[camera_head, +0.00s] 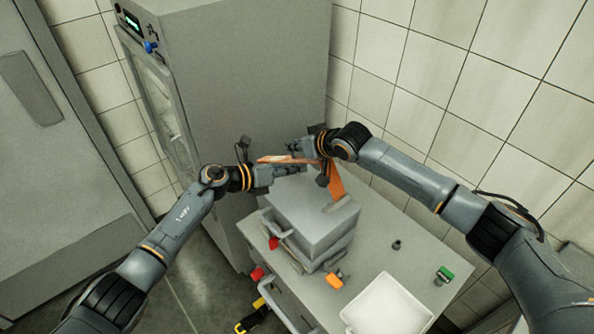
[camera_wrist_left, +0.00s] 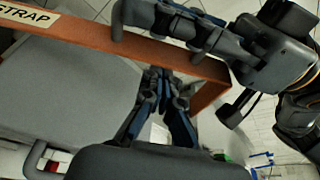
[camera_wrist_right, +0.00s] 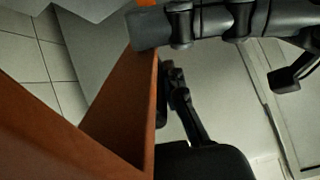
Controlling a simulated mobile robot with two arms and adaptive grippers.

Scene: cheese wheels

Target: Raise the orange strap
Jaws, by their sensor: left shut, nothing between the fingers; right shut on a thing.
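The orange strap (camera_head: 337,183) is a flat band standing up off the grey box (camera_head: 308,215) in the head view, with its upper run roughly level at the grippers. In the left wrist view the strap (camera_wrist_left: 95,33) carries a pale label reading "STRAP". My right gripper (camera_head: 298,148) is shut on the strap; its fingers lie across the band in the left wrist view (camera_wrist_left: 175,28). My left gripper (camera_head: 300,170) is shut and empty, just below the right one; its closed tips (camera_wrist_left: 165,80) are close to the strap. The strap (camera_wrist_right: 125,115) fills much of the right wrist view.
The box stands on a grey cabinet top (camera_head: 415,260) with a white tray (camera_head: 388,308), an orange item (camera_head: 334,281), a green item (camera_head: 444,274) and a small dark knob (camera_head: 396,244). A tall grey refrigerator (camera_head: 245,80) stands behind. The tiled wall is close on the right.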

